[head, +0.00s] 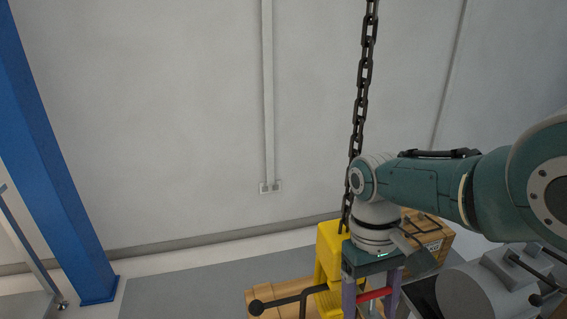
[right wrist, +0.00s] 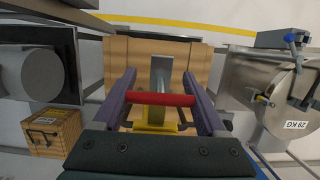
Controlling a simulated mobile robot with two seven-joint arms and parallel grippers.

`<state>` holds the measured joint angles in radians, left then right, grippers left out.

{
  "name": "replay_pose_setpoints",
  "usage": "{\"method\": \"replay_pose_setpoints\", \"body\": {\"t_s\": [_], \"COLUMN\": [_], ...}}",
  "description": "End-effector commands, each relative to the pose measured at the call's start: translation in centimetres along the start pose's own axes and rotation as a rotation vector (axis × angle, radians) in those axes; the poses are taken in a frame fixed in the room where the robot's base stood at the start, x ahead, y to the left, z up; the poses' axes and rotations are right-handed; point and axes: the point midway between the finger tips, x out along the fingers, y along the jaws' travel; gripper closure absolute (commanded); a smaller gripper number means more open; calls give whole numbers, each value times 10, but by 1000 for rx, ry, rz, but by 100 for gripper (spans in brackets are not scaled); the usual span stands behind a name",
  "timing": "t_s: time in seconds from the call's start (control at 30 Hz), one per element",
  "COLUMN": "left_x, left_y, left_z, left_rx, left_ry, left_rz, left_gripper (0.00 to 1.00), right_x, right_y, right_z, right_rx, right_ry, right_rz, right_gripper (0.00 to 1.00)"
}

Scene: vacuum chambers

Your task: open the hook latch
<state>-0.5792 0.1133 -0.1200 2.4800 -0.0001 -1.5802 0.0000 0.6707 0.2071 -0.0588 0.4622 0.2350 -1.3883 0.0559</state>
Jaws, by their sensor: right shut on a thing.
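A black chain (head: 362,92) hangs down to a yellow hook block (head: 328,252). My right gripper (head: 371,302) is in front of the block, pointing down. In the right wrist view, its two purple fingers (right wrist: 159,80) stand apart on either side of a red bar (right wrist: 160,99), which appears to be the latch part, and hold it by its ends. The red bar also shows in the head view (head: 374,294). A grey metal hook piece (right wrist: 161,72) lies behind the bar, with yellow (right wrist: 156,128) below it. The contact of the hook and bar is hidden. My left gripper is out of view.
A wooden crate (right wrist: 118,55) lies beyond the fingers, and a smaller wooden crate (right wrist: 50,130) stands at the left. Grey cylindrical vessels stand at left (right wrist: 30,73) and right (right wrist: 270,90). A blue column (head: 50,150) is at far left.

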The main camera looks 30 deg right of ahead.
Motion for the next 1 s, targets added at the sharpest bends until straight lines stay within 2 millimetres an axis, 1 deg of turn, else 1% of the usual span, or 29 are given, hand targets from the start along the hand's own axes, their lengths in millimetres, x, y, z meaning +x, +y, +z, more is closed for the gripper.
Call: {"method": "replay_pose_setpoints", "body": {"t_s": [0.2, 0.23, 0.4, 0.43, 0.63, 0.73, 0.87, 1.0], "left_x": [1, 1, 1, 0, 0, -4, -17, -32], "left_y": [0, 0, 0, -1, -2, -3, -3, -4], "left_z": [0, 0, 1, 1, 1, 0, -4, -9], "left_rx": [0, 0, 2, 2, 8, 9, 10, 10], "left_ry": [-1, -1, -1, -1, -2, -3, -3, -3], "left_rz": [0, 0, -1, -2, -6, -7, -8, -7], "left_gripper": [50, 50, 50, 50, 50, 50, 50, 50], "right_x": [2, 2, 2, 2, 1, -5, -28, -58], "right_y": [1, 1, 1, 1, 1, 0, 1, 1], "right_z": [0, 0, 0, 0, 0, 0, 1, 1], "right_rx": [0, 0, 0, 0, 0, 0, 1, 1], "right_ry": [2, 2, 2, 2, 2, 2, 4, 5], "right_rz": [3, 3, 3, 2, 2, 2, 2, 2], "right_gripper": [100, 22, 3, 0, 0, 0, 0, 0]}}
